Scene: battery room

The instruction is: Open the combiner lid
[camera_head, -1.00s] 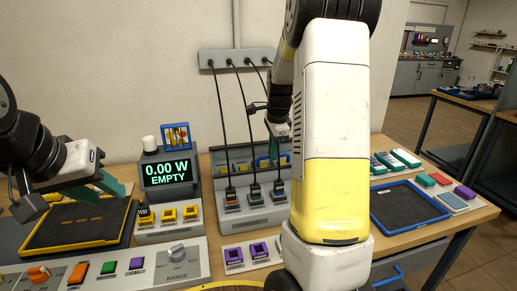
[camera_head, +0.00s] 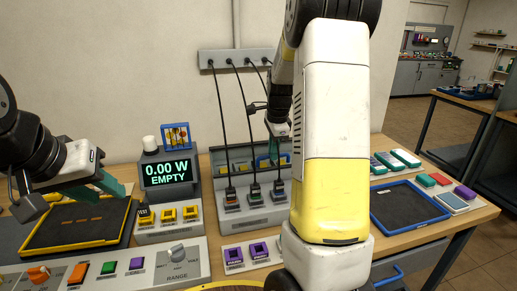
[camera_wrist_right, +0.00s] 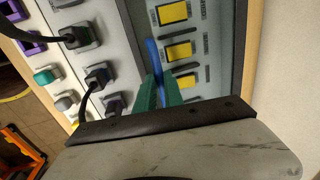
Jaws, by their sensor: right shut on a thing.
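The combiner (camera_head: 262,214) is a pale grey box on the table, with three black-corded plugs in its front face. Its lid (camera_head: 222,161) is a grey-framed panel at the back, with yellow switches behind it; my right arm hides part of it. How far the lid is raised I cannot tell. In the right wrist view, a blue handle (camera_wrist_right: 153,58) on the lid runs between the green fingers of my right gripper (camera_wrist_right: 158,88), which is shut on it. My left gripper (camera_head: 104,192) is open and empty above the black, yellow-edged tray at the left.
A meter (camera_head: 167,172) reading "0.00 W EMPTY" stands left of the combiner. A blue-rimmed tray (camera_head: 408,206) is at the right. Cords hang from a wall strip (camera_head: 232,58) to the plugs.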

